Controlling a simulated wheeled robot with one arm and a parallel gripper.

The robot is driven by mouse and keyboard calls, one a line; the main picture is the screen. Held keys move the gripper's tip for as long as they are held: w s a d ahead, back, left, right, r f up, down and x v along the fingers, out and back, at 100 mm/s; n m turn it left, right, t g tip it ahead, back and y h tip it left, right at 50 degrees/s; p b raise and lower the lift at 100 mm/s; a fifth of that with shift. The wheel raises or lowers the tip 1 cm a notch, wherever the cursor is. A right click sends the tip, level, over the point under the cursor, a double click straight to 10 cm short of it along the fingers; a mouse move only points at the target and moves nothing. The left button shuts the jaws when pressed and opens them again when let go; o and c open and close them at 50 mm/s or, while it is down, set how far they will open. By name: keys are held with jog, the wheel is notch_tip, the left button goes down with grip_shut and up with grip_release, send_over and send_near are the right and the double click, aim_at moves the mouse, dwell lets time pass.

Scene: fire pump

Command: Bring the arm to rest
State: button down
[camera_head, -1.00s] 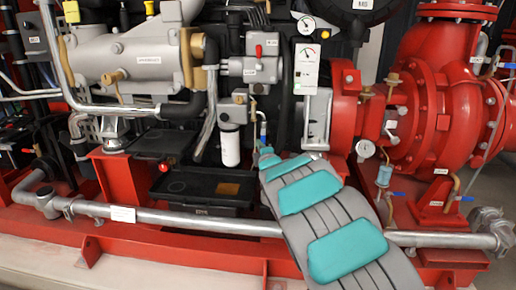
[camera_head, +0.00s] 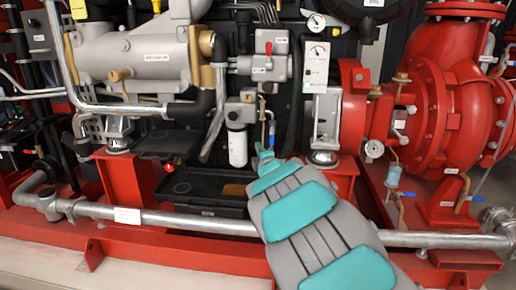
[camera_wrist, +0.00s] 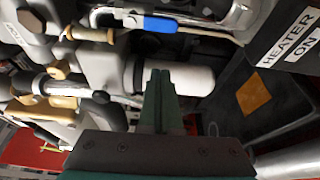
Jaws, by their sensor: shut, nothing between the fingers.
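My arm, grey with teal pads, reaches up from the bottom of the head view toward the pump engine. My gripper (camera_wrist: 158,85) shows in the wrist view as two dark green fingers pressed together, with nothing between them. Its tips lie in front of the white cylindrical filter (camera_wrist: 190,79); I cannot tell whether they touch it. In the head view the filter (camera_head: 237,147) hangs just left of the arm's far end, and the gripper itself is mostly hidden there.
A blue valve lever (camera_wrist: 165,24) is close to the fingers. A heater box (camera_wrist: 290,45) is at right in the wrist view. A silver pipe (camera_head: 190,220) runs low across the red base frame (camera_head: 180,252). The red pump (camera_head: 450,105) stands at right.

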jog(key=s+d+f+m+g+h, duration=0.35)
jog(key=s+d+m, duration=0.35)
jog(key=s+d, duration=0.5)
jog(key=s+d+f+m+g+h, duration=0.3)
jog(key=s+d+m+g+h, duration=0.3)
jog(key=s+d, duration=0.6)
jog(key=s+f+m+g+y, duration=0.1)
jog(key=s+m+g, duration=0.2)
jog(key=s, duration=0.9)
jog(key=s+a+f+m+g+y, duration=0.1)
jog(key=s+f+m+g, duration=0.1)
jog(key=s, duration=1)
jog(key=s+f+m+g+y, duration=0.1)
jog(key=s+m+g+y, duration=0.1)
jog(key=s, duration=1)
jog(key=shift+s+a+f+m+g+p, duration=0.25)
jog(key=shift+s+a+m+g+p, duration=0.15)
jog(key=shift+m+g, duration=0.65)
jog(key=shift+w, duration=0.1)
